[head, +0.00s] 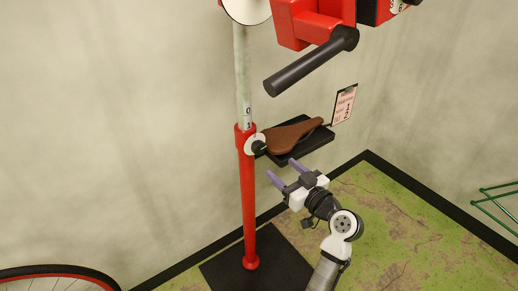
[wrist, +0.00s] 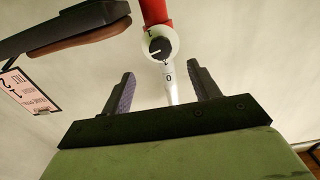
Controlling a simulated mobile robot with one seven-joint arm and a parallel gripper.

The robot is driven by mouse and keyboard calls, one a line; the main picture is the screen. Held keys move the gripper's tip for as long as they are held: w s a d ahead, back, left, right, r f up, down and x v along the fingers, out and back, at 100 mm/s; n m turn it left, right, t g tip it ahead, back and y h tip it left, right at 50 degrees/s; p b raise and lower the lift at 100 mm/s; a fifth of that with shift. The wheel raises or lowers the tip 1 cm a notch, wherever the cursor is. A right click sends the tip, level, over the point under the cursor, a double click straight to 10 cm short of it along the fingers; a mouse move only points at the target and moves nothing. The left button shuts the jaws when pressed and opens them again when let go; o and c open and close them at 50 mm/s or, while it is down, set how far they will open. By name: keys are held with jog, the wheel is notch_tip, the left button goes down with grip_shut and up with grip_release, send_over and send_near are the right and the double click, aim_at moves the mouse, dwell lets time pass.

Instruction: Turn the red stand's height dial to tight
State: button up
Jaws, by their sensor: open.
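The red stand (head: 249,195) rises from a black base, with a pale numbered post (head: 242,75) coming out of its top. Its height dial (head: 256,145) is a white disc with a dark knob, at the collar near the top of the red tube. In the wrist view the dial (wrist: 160,46) shows a black knob with a white pointer line; its markings are too small to read. My gripper (head: 281,168) is open and empty, just below and right of the dial, fingers toward it. In the wrist view the dial lies beyond my gripper (wrist: 161,80), between the fingertips and apart from them.
A brown saddle (head: 293,134) lies on a black shelf (head: 305,149) right of the dial, close above my gripper. A pink card (head: 344,104) hangs beside it. A red clamp with a black handle (head: 311,62) is overhead. A wheel (head: 55,273) is lower left.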

aim_at(261, 150)
jog(key=p+x, duration=0.2)
jog(key=x, duration=1)
jog(key=shift+p, duration=0.35)
jog(key=c, duration=1)
jog(key=shift+o, duration=0.2)
